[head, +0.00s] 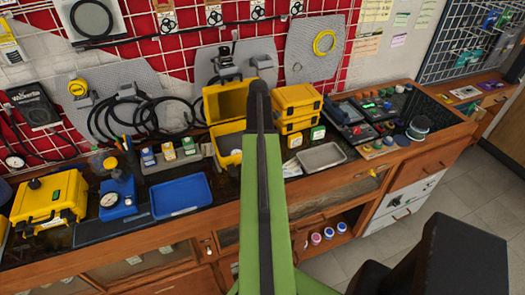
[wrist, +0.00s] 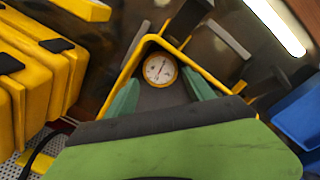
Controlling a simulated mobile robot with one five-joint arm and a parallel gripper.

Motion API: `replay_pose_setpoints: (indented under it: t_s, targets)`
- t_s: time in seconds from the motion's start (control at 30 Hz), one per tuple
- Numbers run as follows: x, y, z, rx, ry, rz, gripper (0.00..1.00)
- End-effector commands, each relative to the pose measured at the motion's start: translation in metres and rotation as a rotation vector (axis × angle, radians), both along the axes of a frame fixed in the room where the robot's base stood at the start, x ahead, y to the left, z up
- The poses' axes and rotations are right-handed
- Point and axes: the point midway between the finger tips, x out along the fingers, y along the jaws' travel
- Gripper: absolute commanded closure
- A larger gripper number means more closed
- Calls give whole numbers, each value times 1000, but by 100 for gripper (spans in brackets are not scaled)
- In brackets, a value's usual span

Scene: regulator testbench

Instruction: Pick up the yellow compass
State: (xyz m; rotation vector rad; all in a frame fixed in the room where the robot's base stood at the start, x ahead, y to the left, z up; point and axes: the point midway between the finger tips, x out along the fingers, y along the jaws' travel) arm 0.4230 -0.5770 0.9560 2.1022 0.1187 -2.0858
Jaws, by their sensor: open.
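The yellow compass (wrist: 159,68), a round white dial with a yellow rim and a dark needle, shows in the wrist view inside an open yellow case (wrist: 133,68). My gripper (wrist: 160,88) has its two green fingers spread apart, with the compass between and just beyond their tips. I see no contact between fingers and compass. In the head view the open yellow case (head: 224,102) stands with its lid up, partly behind my green arm.
Stacked yellow cases (head: 297,105) stand close to the right of the open case. A grey metal tray (head: 321,156) lies farther right. A blue tray (head: 181,194) and a holder with small boxes (head: 168,152) are to the left. Black cables hang behind.

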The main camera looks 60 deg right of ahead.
Motion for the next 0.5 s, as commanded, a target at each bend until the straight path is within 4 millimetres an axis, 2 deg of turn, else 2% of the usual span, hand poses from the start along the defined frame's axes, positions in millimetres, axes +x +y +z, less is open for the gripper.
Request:
replay_pose_setpoints:
  t_s: [0.03, 0.13, 0.4, 0.43, 0.5]
  targets:
    - [0, 1, -19, 1, 1, 1, 36]
    - [0, 0, -34, 2, 2, 0, 36]
    - [-2, 0, -37, 3, 8, 1, 36]
    - [-2, 0, -37, 3, 8, 1, 48]
    - [-2, 0, -38, 3, 8, 1, 57]
